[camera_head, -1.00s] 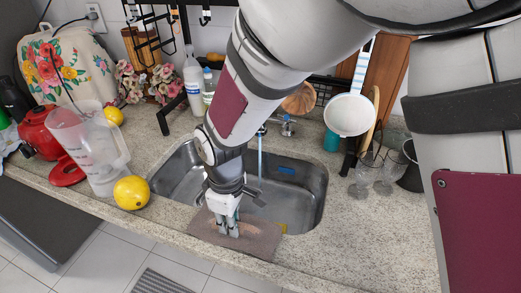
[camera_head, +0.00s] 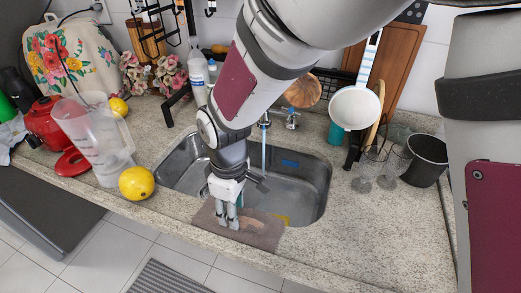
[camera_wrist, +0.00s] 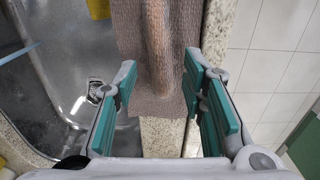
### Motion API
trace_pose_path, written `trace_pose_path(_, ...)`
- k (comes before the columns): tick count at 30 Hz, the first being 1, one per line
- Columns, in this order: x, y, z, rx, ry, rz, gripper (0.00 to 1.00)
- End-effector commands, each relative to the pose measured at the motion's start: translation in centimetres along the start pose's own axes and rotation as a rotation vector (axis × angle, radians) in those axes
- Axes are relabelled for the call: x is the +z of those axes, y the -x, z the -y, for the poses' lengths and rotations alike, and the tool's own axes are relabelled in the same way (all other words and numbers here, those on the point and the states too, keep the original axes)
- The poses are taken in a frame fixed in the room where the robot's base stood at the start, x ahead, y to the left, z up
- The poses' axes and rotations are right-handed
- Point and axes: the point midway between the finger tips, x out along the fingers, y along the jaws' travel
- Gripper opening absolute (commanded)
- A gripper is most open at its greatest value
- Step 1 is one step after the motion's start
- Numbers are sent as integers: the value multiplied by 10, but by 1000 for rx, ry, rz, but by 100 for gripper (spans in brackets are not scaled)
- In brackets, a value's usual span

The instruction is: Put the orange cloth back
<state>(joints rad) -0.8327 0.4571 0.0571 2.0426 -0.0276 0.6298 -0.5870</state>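A brownish cloth with an orange-pink middle (camera_head: 264,232) lies over the counter's front edge, at the near rim of the sink (camera_head: 312,180). It is the only cloth near my gripper, and it looks more brown than orange. My gripper (camera_head: 228,224) points down over the cloth's left-middle part. In the wrist view, the cloth (camera_wrist: 132,32) has a raised fold running between the lines of my two teal-padded fingers (camera_wrist: 162,80). The fingers stand apart, one on each side of the fold. I cannot tell whether the fingertips touch the cloth.
Water runs from the faucet (camera_head: 264,123) into the sink, where a yellow item (camera_head: 282,219) lies. A lemon (camera_head: 136,183) and a clear pitcher (camera_head: 92,135) stand left. Glasses (camera_head: 366,168) and a dark bin (camera_head: 426,160) stand right. The front right counter is clear.

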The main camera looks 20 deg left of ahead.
Motion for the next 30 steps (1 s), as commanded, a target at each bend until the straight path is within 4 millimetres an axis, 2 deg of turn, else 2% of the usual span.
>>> trace_pose_path(3, 0, 26, -2, 4, -2, -4, 38)
trace_pose_path(10, 0, 73, -2, 3, -2, -3, 38)
trace_pose_path(15, 0, 95, -1, 2, -1, -1, 38)
trace_pose_path(20, 5, 107, -4, 5, -16, -2, 38)
trace_pose_path(23, 25, 122, -13, 22, -85, -13, 38)
trace_pose_path(25, 51, 137, -22, 43, -174, -27, 38)
trace_pose_path(30, 137, 180, -36, 110, -474, -76, 38)
